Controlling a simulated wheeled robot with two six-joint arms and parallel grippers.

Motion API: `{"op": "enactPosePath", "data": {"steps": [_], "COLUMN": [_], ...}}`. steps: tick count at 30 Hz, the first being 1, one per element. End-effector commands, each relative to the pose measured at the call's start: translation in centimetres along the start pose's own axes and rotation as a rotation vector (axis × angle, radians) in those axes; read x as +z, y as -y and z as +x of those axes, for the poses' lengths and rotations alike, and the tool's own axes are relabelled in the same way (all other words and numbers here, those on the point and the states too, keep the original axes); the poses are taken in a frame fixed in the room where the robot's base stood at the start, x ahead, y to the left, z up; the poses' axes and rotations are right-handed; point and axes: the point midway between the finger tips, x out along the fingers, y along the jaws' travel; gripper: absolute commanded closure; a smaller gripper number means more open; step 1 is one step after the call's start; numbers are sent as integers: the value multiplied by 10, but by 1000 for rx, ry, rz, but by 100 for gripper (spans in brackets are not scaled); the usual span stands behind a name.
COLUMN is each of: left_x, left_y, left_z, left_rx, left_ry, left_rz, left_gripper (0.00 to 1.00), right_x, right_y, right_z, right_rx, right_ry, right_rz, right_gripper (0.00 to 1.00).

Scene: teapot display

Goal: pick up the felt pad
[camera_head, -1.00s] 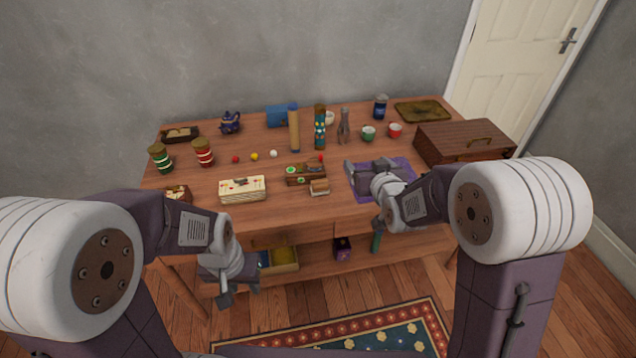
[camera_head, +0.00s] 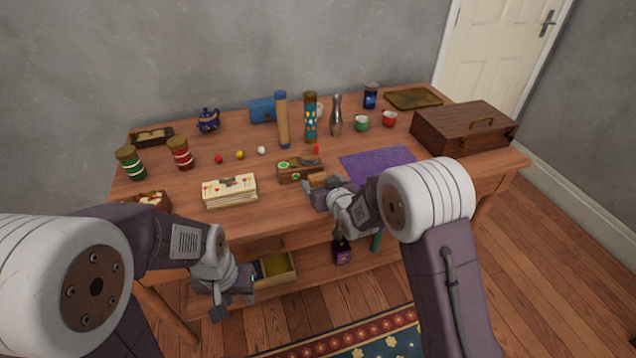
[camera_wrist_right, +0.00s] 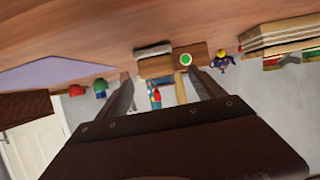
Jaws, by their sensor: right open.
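The small tan block with a grey layer, which I take for the felt pad (camera_head: 317,179), lies near the front edge of the table. It sits just in front of a wooden tray. In the right wrist view the pad (camera_wrist_right: 153,50) shows beyond the fingertips, roughly between their lines. My right gripper (camera_head: 322,189) is open and empty, close to the pad on its near side; I cannot tell whether it touches it. My left gripper (camera_head: 232,302) hangs low in front of the table, away from the pad; its jaw opening is unclear.
The wooden tray (camera_head: 299,173) with green discs stands right behind the pad. A stack of cards (camera_head: 230,190) lies to the left. A purple cloth (camera_head: 378,163) lies flat to the right, with a wooden case (camera_head: 463,128) beyond. Tall tubes and a silver vase (camera_head: 336,118) stand behind.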

Motion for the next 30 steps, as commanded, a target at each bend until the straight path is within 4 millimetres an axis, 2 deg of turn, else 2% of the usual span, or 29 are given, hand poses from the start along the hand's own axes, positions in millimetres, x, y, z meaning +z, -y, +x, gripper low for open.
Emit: {"op": "enactPosePath", "data": {"steps": [9, 17, 24, 30], "left_x": [1, 1, 1, 1], "left_y": [0, 0, 0, 0], "left_z": [8, 8, 8, 8], "left_rx": [0, 0, 0, 0], "left_ry": [0, 0, 0, 0], "left_rz": [0, 0, 0, 0], "left_gripper": [64, 64, 64, 64], "right_x": [1, 0, 0, 0], "right_y": [-4, -4, -4, -4], "right_z": [47, 51, 51, 51], "right_rx": [0, 0, 0, 0], "right_ry": [-2, 0, 0, 0], "right_rz": [-1, 0, 0, 0], "right_gripper": [22, 22, 88, 88]}}
